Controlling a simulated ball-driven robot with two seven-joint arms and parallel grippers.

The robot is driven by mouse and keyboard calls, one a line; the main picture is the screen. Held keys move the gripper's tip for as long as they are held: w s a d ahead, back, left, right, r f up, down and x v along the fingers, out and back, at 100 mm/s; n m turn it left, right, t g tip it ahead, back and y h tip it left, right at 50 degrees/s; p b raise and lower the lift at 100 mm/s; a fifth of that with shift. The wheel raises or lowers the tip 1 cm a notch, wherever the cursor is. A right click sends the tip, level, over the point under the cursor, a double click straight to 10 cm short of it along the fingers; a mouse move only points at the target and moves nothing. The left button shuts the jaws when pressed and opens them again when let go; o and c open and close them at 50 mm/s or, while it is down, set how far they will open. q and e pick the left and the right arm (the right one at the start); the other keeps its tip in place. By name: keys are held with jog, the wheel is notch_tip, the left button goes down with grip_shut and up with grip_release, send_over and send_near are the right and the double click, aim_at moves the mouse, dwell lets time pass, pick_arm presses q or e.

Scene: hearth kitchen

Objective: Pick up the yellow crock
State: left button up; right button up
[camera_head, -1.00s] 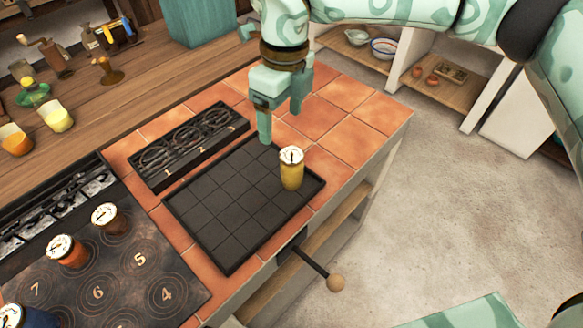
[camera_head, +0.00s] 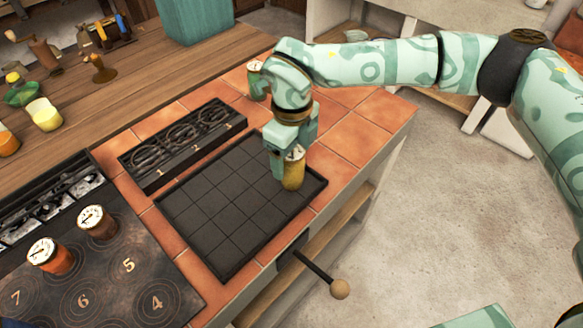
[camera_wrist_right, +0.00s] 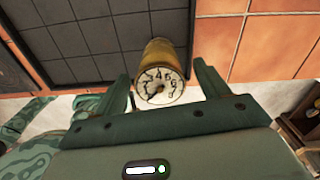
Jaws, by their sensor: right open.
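The yellow crock (camera_head: 292,173) stands upright on the right part of the dark gridded tray (camera_head: 199,232). It has a white dial lid with numbers, seen in the right wrist view (camera_wrist_right: 158,75). My right gripper (camera_head: 294,165) is at the crock, its fingers open on either side of it. In the right wrist view the crock's top lies between the two fingertips of the gripper (camera_wrist_right: 160,85), with gaps showing on both sides. The near finger partly hides the crock in the head view. My left gripper is not in view.
A black numbered rack (camera_head: 182,145) stands behind the tray. A red crock (camera_head: 50,256) and a brown crock (camera_head: 97,222) stand on the numbered hob at left. Another dial-topped crock (camera_head: 257,80) stands behind my right wrist. A knobbed lever (camera_head: 339,288) sticks out in front.

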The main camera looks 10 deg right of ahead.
notch_tip(320, 180, down, 2)
jog(key=shift+f, duration=0.15)
jog(key=shift+c, duration=0.3)
jog(key=c, duration=1.3)
jog(key=shift+o, duration=0.2)
jog(key=shift+r, duration=0.25)
